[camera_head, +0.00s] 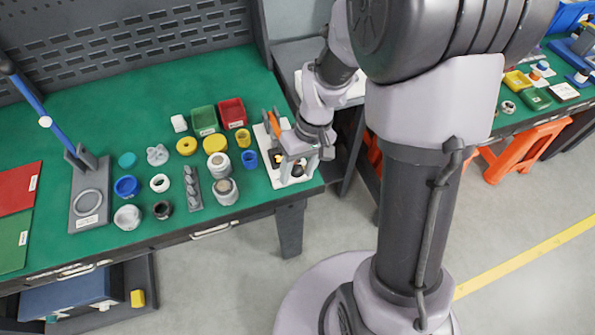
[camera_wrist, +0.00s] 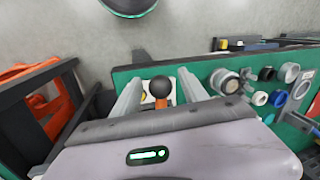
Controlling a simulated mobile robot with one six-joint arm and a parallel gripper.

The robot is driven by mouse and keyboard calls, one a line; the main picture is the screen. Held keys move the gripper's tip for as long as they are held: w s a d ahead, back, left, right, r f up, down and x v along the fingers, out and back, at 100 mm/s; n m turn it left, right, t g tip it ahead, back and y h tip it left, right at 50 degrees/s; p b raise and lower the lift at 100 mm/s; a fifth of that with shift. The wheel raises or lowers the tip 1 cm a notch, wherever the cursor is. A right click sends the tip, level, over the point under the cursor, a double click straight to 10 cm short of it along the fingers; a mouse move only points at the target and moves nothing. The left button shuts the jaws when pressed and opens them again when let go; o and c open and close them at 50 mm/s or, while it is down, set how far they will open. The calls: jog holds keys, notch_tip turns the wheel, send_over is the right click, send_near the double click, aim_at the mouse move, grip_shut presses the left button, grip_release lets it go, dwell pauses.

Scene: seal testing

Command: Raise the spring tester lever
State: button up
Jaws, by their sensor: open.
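The spring tester stands on a white base plate (camera_head: 262,141) at the right end of the green bench, with orange parts (camera_head: 273,124) showing beside my wrist. Its lever ends in a black ball knob (camera_wrist: 160,87) on an orange arm (camera_wrist: 162,103). My gripper (camera_head: 298,170) is over the tester, pointing down. In the wrist view, my gripper (camera_wrist: 161,78) is open, with one pale finger on each side of the knob and visible gaps between. My wrist hides much of the tester in the head view.
Several rings, cups and cylinders lie left of the tester, with a green bin (camera_head: 205,120) and a red bin (camera_head: 231,112) behind. A stand with a blue lever (camera_head: 45,121) is at the far left.

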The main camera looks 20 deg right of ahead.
jog(key=shift+c, duration=0.4)
grip_shut()
dwell(0.9)
